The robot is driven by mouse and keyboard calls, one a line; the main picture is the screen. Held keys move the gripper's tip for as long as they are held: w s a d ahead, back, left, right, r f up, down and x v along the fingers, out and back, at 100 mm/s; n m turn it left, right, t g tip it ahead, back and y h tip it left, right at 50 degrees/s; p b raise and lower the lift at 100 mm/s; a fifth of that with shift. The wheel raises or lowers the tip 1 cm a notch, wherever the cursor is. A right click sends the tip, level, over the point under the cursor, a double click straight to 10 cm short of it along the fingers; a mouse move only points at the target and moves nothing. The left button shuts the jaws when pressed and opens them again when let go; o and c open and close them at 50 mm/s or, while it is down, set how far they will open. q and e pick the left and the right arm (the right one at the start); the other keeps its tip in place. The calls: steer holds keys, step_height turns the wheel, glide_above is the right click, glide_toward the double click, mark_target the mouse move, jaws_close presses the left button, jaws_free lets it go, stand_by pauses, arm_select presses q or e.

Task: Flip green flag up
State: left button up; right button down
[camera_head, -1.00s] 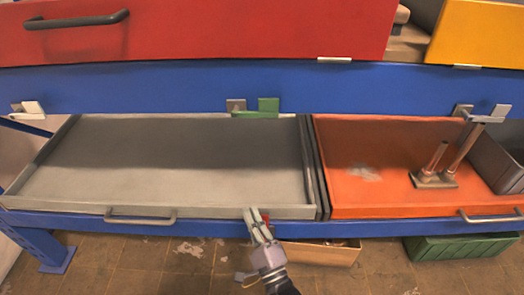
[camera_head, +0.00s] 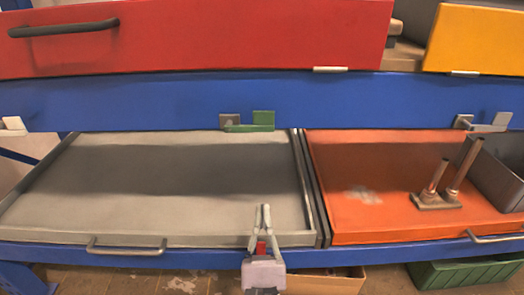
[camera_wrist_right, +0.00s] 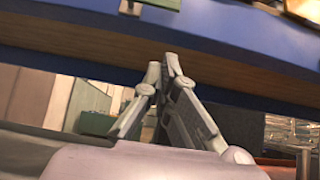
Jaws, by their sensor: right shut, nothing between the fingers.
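The green flag (camera_head: 263,119) is a small plate on a bracket at the lower edge of the blue beam (camera_head: 340,103), above the grey drawer. Part of it also shows at the top edge of the right wrist view (camera_wrist_right: 165,4). My right gripper (camera_head: 264,207) is shut and empty, its fingers pointing up. In the head view it appears in front of the grey drawer, below the flag and apart from it. The wrist view shows its closed fingertips (camera_wrist_right: 165,66) below the flag and the beam. My left gripper is not in view.
Below the beam are a grey drawer (camera_head: 110,215) and an orange drawer (camera_head: 370,215) holding a metal piece with two posts (camera_head: 436,197). Red (camera_head: 220,40) and yellow (camera_head: 480,38) fronts are above. White flags (camera_head: 502,118) sit on the same beam.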

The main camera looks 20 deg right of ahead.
arm_select(q)
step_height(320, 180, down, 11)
steer(key=p, duration=0.3)
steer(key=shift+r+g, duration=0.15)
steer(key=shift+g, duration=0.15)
arm_select(e)
steer(key=s+r+x, duration=0.2)
steer(key=x, duration=1)
steer(key=shift+w+a+r, duration=0.2)
steer(key=shift+w, duration=0.05)
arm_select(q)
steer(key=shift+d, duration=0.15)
arm_select(e)
steer(key=shift+w, duration=0.15)
